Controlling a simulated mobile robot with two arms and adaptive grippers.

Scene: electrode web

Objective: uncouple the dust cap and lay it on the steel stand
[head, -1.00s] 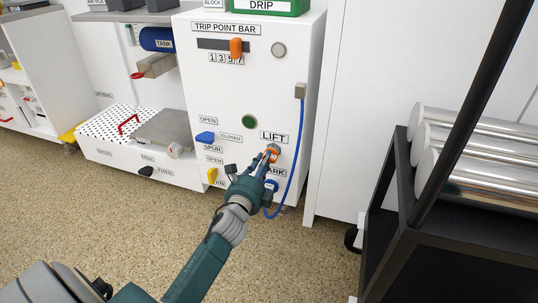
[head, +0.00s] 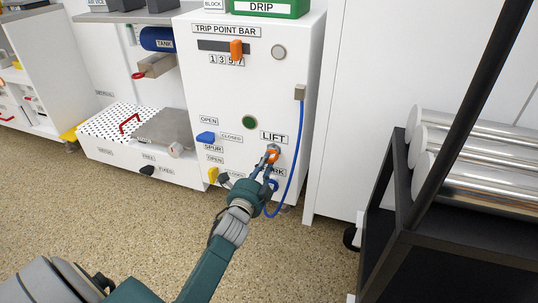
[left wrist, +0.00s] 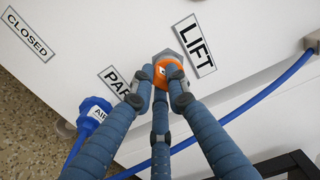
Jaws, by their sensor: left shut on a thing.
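The orange dust cap (head: 272,155) sits at the grey fitting (left wrist: 163,54) beside the LIFT label on the white cabinet front. In the left wrist view the cap (left wrist: 168,71) is against the fitting; I cannot tell whether it is still coupled. My left gripper (head: 265,165) is shut on the cap, its fingers (left wrist: 160,98) around the cap's near side. A low grey metal plate (head: 163,127), which may be the steel stand, is left of the cabinet. My right gripper is not in view.
A blue AIR plug (left wrist: 93,112) on a blue hose (head: 296,150) is at the PARK label, close to my fingers. A yellow lever (head: 213,174) and a blue lever (head: 206,136) stick out to the left. A black rack (head: 430,215) with metal rolls stands at right.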

